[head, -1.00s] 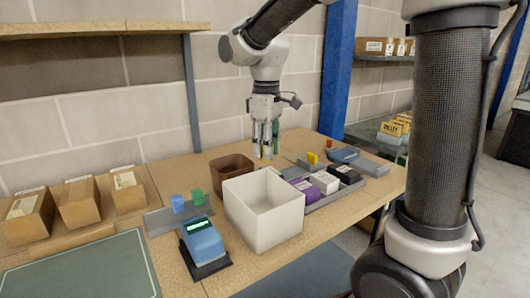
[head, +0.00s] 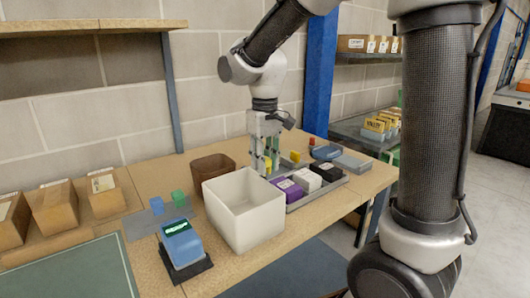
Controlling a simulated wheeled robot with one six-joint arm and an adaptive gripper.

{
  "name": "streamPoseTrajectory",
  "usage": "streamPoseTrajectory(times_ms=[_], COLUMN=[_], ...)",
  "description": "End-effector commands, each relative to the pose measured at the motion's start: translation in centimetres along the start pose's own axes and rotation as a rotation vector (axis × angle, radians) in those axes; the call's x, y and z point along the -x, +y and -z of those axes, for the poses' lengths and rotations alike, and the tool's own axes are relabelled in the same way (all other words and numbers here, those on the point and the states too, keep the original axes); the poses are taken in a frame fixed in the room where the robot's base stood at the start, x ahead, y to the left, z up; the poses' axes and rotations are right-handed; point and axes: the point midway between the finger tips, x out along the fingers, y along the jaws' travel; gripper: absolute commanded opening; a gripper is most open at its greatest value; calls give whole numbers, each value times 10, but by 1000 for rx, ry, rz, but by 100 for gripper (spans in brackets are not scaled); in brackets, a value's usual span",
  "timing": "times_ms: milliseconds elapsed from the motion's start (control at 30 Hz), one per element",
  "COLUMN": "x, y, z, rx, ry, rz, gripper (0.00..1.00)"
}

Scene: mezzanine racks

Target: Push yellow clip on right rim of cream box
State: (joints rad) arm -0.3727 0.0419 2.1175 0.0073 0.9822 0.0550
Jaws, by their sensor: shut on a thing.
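The cream box (head: 232,222) stands open-topped near the front of the table, and its right rim (head: 274,190) faces the tray. My gripper (head: 268,168) points down just behind the box's back right corner. It is shut on a small yellow clip (head: 267,167), which is partly hidden by the fingers. A green part shows beside the fingers; I cannot tell what it is. The clip looks apart from the rim, though the gap is hard to judge. Another yellow piece (head: 295,156) stands on the table to the right.
A grey tray (head: 318,192) with purple, white and black boxes lies right of the cream box. A brown bin (head: 208,168) stands behind it. A blue device (head: 182,243) and blue and green blocks are to the left. Cardboard boxes line the far left.

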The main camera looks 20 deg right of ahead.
Motion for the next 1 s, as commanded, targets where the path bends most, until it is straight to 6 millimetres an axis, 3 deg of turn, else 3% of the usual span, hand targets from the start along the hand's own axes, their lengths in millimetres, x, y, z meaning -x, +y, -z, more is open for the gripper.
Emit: streamPoseTrajectory(times_ms=[200,1000], x=[-9,-13], y=[0,0], z=[0,0], rx=[0,1], ry=[0,1], rz=[0,0], gripper=[14,14])
